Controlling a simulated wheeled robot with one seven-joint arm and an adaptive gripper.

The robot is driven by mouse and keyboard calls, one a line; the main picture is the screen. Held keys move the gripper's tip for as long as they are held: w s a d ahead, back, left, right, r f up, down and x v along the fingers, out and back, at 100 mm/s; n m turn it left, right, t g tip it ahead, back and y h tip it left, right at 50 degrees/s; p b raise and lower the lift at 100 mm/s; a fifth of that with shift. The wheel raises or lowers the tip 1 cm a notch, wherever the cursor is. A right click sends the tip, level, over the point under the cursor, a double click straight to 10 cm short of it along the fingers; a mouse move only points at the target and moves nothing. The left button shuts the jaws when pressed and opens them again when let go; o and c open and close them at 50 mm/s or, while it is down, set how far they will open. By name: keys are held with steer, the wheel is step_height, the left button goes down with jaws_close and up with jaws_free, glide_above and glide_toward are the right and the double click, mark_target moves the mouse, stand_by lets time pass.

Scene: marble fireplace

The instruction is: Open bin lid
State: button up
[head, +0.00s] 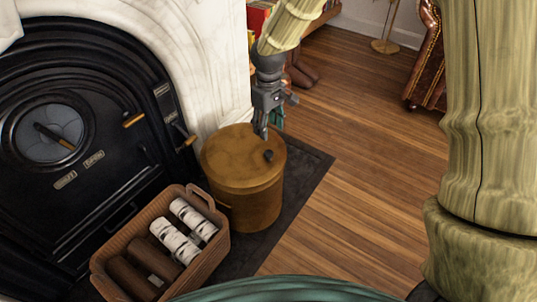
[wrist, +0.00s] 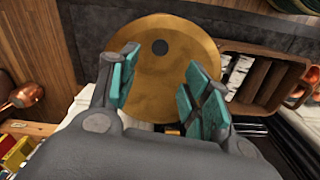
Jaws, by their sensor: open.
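The bin (head: 248,200) is a round, brass-coloured container standing on the dark hearth slab beside the fireplace. My gripper (head: 264,132) is above the lid, pointing down, close to the knob. In the wrist view my gripper (wrist: 158,85) is open, with teal finger pads apart and nothing between them.
A wicker basket (head: 108,262) of logs stands just left of the bin. The black stove front (head: 60,200) and white marble surround (head: 215,60) are behind and left. A brown leather chair (head: 428,65) is at the back right. The wooden floor (head: 350,150) right of the bin is clear.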

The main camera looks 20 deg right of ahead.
mark_target(269, 153)
step_height(269, 153, down, 11)
steer(key=b, duration=0.4)
steer(key=shift+r+b, duration=0.15)
steer(key=shift+b, duration=0.25)
jaws_close()
